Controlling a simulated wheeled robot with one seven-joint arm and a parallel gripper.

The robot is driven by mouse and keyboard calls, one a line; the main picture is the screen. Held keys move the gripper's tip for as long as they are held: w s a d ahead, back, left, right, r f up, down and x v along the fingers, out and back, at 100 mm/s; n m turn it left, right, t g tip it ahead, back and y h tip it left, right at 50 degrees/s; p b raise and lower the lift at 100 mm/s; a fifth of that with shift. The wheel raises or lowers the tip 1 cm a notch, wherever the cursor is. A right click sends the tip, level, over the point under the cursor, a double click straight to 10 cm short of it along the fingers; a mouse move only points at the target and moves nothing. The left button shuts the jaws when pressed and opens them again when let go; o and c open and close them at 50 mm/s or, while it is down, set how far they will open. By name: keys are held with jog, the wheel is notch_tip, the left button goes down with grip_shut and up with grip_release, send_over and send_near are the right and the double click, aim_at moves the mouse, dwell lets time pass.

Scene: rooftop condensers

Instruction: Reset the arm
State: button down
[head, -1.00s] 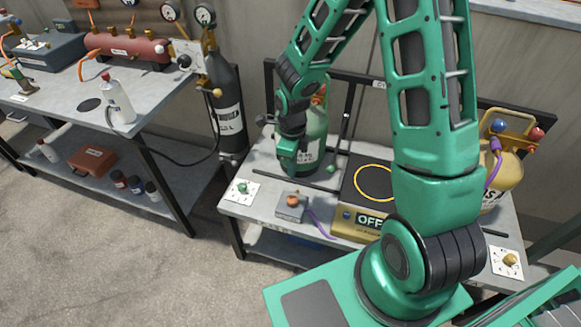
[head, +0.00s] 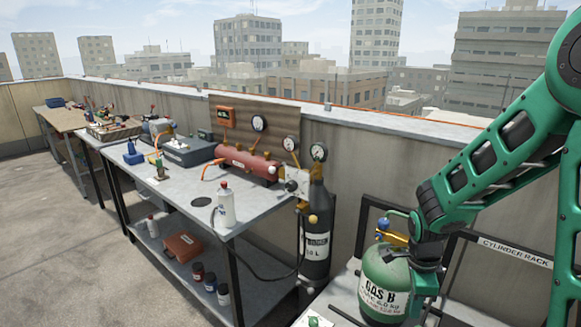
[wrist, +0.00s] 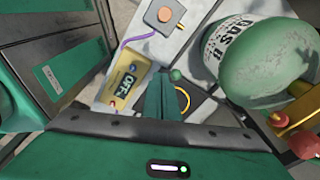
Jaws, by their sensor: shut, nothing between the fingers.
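My gripper (wrist: 168,92) shows in the wrist view as green fingers closed together, with nothing between them. It points down above the cylinder bench, close to the scale (wrist: 122,88), whose display reads OFF. In the head view my arm comes in from the right edge, and its end hangs beside the green GAS B cylinder (head: 382,280), covering part of its right side. That cylinder also fills the upper right of the wrist view (wrist: 262,52). The fingertips are not clear in the head view.
A workbench (head: 172,185) at left carries a red tank (head: 248,163), a white bottle (head: 226,205) and gauges. A dark cylinder (head: 316,240) stands between the benches. The cylinder rack (head: 514,252) is behind GAS B. A small box with an orange button (wrist: 160,17) sits beyond the scale.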

jog(key=s+d+r+n, duration=0.7)
jog(key=s+d+r, duration=0.1)
jog(key=s+r, duration=0.15)
jog(key=s+r+n, duration=0.3)
jog(key=s, duration=0.3)
jog(key=s+d+r+n+y, duration=0.1)
jog(key=s+r+n, duration=0.2)
jog(key=s, duration=0.4)
jog(key=shift+r+n, duration=0.35)
jog(key=shift+n, duration=0.45)
jog(key=shift+w+d+f, duration=0.1)
jog(key=shift+w+f, duration=0.15)
jog(key=shift+w, duration=0.4)
jog(key=shift+s+d, duration=0.1)
